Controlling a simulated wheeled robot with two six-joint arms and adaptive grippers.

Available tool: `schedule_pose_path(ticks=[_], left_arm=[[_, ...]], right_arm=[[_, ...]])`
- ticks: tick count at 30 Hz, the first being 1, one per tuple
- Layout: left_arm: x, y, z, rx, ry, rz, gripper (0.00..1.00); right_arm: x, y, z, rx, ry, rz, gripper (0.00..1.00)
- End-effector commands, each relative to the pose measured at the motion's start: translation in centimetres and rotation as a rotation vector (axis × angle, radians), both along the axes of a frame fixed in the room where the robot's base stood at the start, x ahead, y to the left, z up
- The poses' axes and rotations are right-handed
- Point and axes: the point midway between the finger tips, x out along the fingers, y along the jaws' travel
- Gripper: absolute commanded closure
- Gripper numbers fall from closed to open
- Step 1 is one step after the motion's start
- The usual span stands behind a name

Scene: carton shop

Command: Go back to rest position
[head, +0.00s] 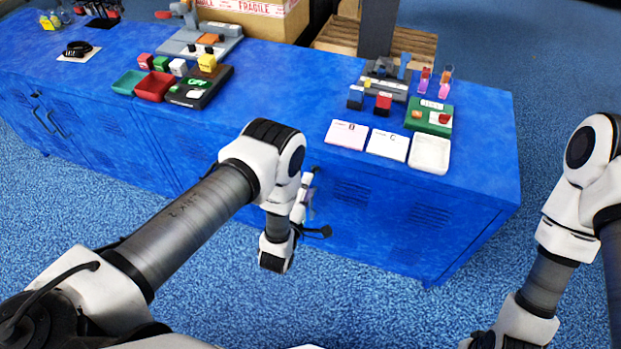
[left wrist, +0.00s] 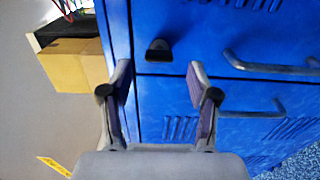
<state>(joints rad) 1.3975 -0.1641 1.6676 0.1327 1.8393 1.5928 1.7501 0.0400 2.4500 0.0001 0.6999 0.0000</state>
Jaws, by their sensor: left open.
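My left gripper (left wrist: 160,85) is open and empty in the left wrist view, its two fingers apart in front of the blue cabinet doors. In the head view my left arm comes in from the left and bends down in front of the bench; its gripper (head: 309,196) shows only in part beside the wrist, near the cabinet front. My right arm stands at the right edge of the head view, over the blue floor and clear of the bench. Its gripper cannot be made out there.
The blue bench (head: 275,95) carries a red tray (head: 155,87), a green tray (head: 129,82), coloured blocks, white cards and a white dish (head: 429,155). Cabinet handles (left wrist: 270,63) stick out near my left gripper. A cardboard box (head: 262,22) stands behind. The carpet (head: 380,305) in front is free.

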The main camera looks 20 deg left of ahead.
Motion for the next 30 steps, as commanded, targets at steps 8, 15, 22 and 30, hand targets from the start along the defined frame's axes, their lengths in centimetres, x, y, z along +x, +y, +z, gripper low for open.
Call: schedule_pose_path(ticks=[8, 15, 22, 30], left_arm=[[-3.9, 0.2, 0.0, -0.001, 0.001, 0.001, 0.40], [-4.0, 0.2, 0.0, -0.001, 0.000, 0.001, 0.40], [-3.9, 0.2, 0.0, -0.001, -0.001, 0.001, 0.40], [-0.6, 3.0, 7.0, 0.013, -0.071, 0.046, 0.40]], right_arm=[[0.0, 0.0, 0.0, 0.000, 0.000, 0.000, 1.00], [0.0, 0.0, 0.0, 0.000, 0.000, 0.000, 1.00], [0.0, 0.0, 0.0, 0.000, 0.000, 0.000, 1.00], [0.0, 0.0, 1.6, 0.000, 0.000, 0.000, 1.00]])
